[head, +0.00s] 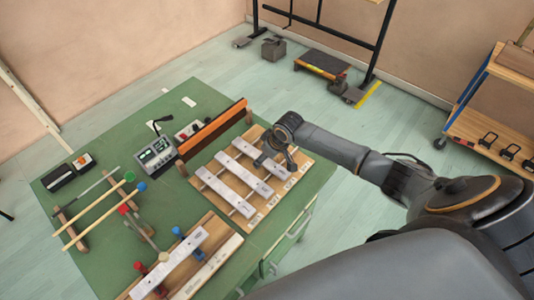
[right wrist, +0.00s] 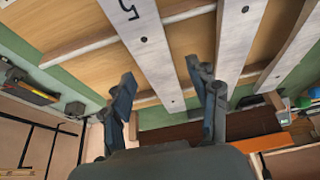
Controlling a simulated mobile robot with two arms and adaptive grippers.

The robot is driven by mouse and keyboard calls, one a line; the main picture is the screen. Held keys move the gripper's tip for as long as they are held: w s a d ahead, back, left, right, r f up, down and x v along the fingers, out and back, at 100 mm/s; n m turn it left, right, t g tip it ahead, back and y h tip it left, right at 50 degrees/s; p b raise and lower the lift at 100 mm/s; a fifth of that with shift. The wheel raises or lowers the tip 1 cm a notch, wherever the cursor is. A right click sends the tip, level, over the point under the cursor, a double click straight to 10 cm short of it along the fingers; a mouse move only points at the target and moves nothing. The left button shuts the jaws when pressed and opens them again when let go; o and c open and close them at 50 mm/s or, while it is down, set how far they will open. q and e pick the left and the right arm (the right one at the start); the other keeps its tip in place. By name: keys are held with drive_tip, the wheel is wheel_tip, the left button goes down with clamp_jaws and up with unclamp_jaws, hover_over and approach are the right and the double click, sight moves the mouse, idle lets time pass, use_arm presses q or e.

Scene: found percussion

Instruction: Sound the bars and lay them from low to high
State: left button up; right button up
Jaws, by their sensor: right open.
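Three pale metal bars lie side by side on a wooden rack (head: 257,217) on the green table: a near bar (head: 225,192), a middle bar (head: 245,175) and a far bar (head: 258,154). Another pale bar (head: 170,264) rests on the front wooden stand, beside red and blue knobs. My right gripper (head: 275,155) is over the far right part of the rack. In the right wrist view it is open (right wrist: 164,98), with a bar marked 5 (right wrist: 142,38) running between its fingers; I cannot tell if they touch. Other bars (right wrist: 240,40) lie alongside. My left gripper is out of view.
Mallets with a green head (head: 129,177) and a blue head (head: 142,187) lie at the left. A meter box (head: 156,152) and an orange-topped wooden beam (head: 215,127) stand behind the rack.

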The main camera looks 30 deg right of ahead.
drive_tip(key=v, duration=1.2)
drive_tip(key=shift+n+y, duration=0.3)
drive_tip(key=shift+n, duration=0.2)
drive_tip(key=s+a+f, duration=0.1)
drive_tip(key=a, duration=0.1)
drive_tip(key=s+a+f, duration=0.1)
drive_tip(key=s+a, duration=0.1)
drive_tip(key=s+a+f, duration=0.1)
drive_tip(key=s+a, duration=0.1)
drive_tip(key=shift+a+f, duration=0.2)
drive_tip(key=s+a, duration=0.6)
drive_tip(key=s, duration=0.7)
drive_tip(key=s+d+m+h, duration=0.2)
drive_tip(key=s+d+m, duration=0.1)
drive_tip(key=s, duration=0.4)
wheel_tip(320, 180, down, 28)
drive_tip(key=s+g+b, duration=0.1)
drive_tip(key=s+g, duration=0.1)
drive_tip(key=s+d+f+g+b, duration=0.1)
drive_tip(key=s+d+f, duration=0.1)
drive_tip(key=s+f, duration=1.4)
drive_tip(key=shift+s+d+n, duration=0.15)
drive_tip(key=shift+d+n, duration=0.05)
drive_tip(key=shift+n, duration=0.1)
